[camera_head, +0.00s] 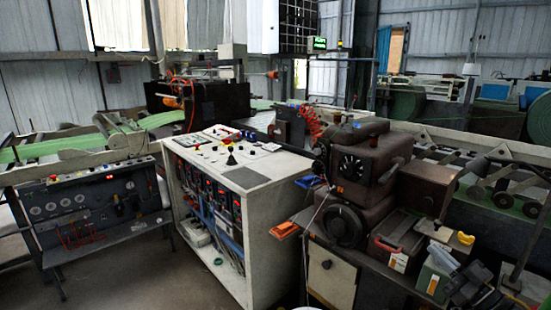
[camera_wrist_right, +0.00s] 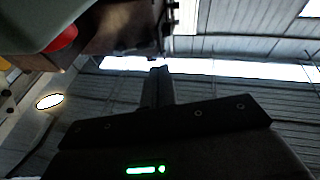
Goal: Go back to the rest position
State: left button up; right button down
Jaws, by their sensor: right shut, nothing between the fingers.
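My right gripper (camera_head: 472,283) is low at the right of the head view, a dark shape in front of the machine bench. In the right wrist view the gripper (camera_wrist_right: 157,88) shows as a dark bar with its fingers together, and nothing is between them. It points toward a corrugated wall and roof. My left gripper is not in view.
A white control cabinet (camera_head: 262,215) with buttons on top stands in the middle. Bare floor (camera_head: 140,285) lies front left.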

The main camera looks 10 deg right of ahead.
jog(key=s+a+f+m+g+h, duration=0.25)
jog(key=s+a+f+h, duration=0.2)
jog(key=f, duration=0.55)
jog(key=s+a+f+m+g+h, duration=0.25)
jog(key=a+f+g+h, duration=0.2)
jog(key=f, duration=0.55)
jog(key=s+a+f+n+g, duration=0.1)
jog(key=s+a+f+g, duration=0.25)
jog(key=s, duration=0.35)
jog(key=s+a+f+g+y, duration=0.1)
jog(key=s+a+f+g, duration=0.15)
jog(key=s+a, duration=0.35)
jog(key=s+a+f+n+g, duration=0.1)
jog(key=s+a+f+g, duration=0.2)
jog(key=s, duration=0.6)
notch_tip(320, 180, down, 24)
jog(key=g, duration=0.2)
jog(key=s+d+f+g, duration=0.1)
jog(key=s+d+f, duration=0.2)
jog(key=s+f, duration=1.4)
jog(key=shift+s+d, duration=0.15)
